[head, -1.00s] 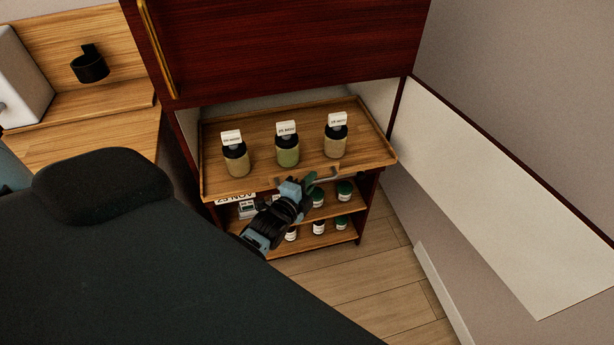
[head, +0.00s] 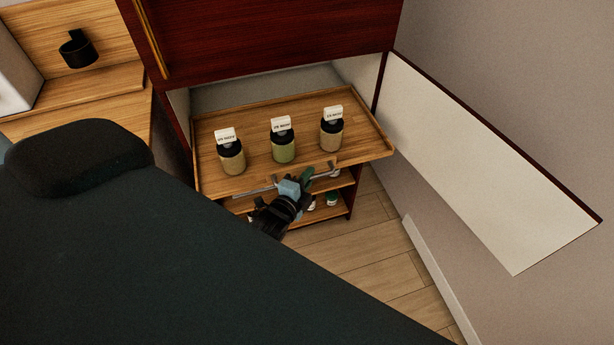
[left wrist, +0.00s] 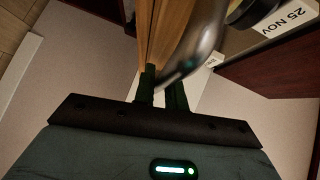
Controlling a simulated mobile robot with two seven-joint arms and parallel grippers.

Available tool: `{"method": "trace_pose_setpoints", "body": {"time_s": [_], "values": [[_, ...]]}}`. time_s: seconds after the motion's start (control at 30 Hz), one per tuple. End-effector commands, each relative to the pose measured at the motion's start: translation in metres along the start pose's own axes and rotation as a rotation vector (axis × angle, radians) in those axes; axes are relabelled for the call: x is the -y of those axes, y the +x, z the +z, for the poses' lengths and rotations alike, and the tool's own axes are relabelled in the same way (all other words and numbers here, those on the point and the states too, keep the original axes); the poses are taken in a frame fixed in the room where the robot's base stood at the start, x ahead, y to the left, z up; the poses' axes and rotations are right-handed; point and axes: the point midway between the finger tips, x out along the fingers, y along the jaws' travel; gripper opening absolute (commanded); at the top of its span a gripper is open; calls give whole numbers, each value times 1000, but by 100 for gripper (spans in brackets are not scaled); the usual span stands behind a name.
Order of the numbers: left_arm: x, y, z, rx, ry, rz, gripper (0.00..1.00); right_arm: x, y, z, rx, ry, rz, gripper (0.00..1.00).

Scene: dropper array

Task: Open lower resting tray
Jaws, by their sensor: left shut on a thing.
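The lower resting tray (head: 352,112) is a wooden pull-out tray with a low rim under the dark red cabinet. It stands out from the cabinet with three labelled, black-capped jars on it. A metal bar handle (head: 258,191) runs along its front edge. My left gripper (head: 306,180) is at this handle, shut on it, in front of the tray's middle. In the left wrist view the curved metal handle (left wrist: 196,48) passes at the dark green fingertips (left wrist: 163,82). The exact contact is partly hidden. My right gripper is not in view.
The jars (head: 231,158), (head: 283,147) and (head: 331,135) stand upright in a row. Shelves with small bottles (head: 332,198) sit below the tray, mostly hidden. Wooden floor (head: 370,250) is free in front.

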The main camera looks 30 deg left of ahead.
Motion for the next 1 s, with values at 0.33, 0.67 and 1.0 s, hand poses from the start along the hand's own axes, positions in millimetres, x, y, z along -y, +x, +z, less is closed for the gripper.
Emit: {"method": "trace_pose_setpoints", "body": {"time_s": [0.33,0.67,1.0], "values": [[0,0,0,0,0,0,34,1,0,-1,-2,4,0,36],[-1,-9,0,0,0,2,34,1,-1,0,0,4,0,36],[-1,-58,0,1,0,2,34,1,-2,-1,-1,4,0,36]]}}
